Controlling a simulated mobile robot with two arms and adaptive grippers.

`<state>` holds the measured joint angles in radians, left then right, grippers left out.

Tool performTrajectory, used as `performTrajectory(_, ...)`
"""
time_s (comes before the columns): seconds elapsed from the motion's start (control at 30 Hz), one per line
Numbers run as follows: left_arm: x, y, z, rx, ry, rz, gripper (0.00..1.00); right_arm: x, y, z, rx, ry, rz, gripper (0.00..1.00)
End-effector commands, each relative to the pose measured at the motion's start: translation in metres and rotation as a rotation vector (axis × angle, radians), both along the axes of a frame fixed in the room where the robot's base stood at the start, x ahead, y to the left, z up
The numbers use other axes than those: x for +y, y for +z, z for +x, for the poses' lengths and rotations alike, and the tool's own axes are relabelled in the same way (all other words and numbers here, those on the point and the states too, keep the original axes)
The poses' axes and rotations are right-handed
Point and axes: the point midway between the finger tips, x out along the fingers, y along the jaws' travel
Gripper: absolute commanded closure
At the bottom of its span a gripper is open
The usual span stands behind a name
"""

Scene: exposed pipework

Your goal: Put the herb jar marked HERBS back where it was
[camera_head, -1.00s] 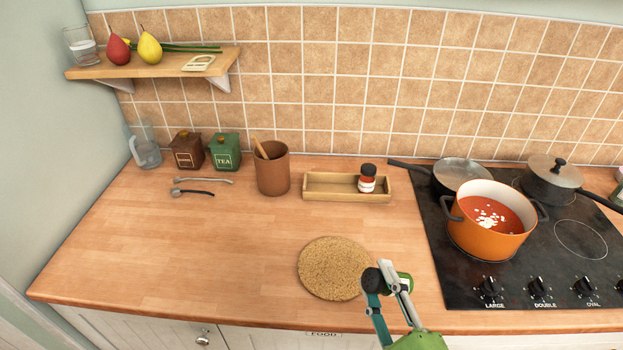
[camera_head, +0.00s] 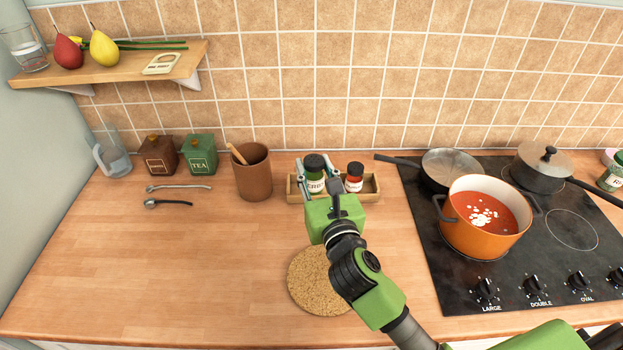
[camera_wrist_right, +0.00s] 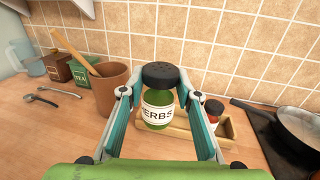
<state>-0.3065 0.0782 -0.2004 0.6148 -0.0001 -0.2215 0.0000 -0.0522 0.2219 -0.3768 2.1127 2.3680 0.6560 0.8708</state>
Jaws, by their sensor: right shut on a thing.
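The herb jar (camera_head: 315,183) has green contents, a black lid and a white label reading HERBS; it also shows upright in the right wrist view (camera_wrist_right: 158,110). My right gripper (camera_head: 318,176) is shut on it, one finger on each side. The jar is at the left part of the shallow wooden tray (camera_head: 369,197). I cannot tell whether its base touches the tray floor, as the gripper hides it. A smaller red jar with a black lid (camera_head: 354,178) stands in the tray to its right. My left gripper is not in view.
A brown pot with a wooden utensil (camera_head: 253,175) stands left of the tray. The hob with an orange pot of soup (camera_head: 480,235) is to the right. A round cork mat (camera_head: 315,285) lies in front, partly under my arm. The left counter is mostly clear.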

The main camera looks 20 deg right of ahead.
Motion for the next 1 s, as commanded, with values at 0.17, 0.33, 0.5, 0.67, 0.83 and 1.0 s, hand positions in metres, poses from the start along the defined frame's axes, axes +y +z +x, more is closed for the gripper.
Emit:
performTrajectory(0.17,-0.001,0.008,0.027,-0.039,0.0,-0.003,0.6,-0.012,-0.019,0.045,0.0,-0.002,-0.003,0.93)
performTrajectory(0.33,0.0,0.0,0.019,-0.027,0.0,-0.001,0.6,-0.019,-0.052,0.076,0.003,-0.001,-0.001,0.93)
performTrajectory(0.5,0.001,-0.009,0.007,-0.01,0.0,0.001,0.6,-0.024,-0.075,0.096,-0.001,-0.001,-0.002,0.93)
performTrajectory(0.67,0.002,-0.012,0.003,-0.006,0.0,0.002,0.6,-0.026,-0.083,0.103,-0.002,0.0,-0.002,0.93)
performTrajectory(0.83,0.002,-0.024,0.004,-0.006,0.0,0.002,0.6,-0.027,-0.11,0.106,0.002,0.0,0.0,0.93)
performTrajectory(1.0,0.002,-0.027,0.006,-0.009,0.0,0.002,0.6,-0.027,-0.117,0.106,-0.002,0.0,-0.002,0.93)
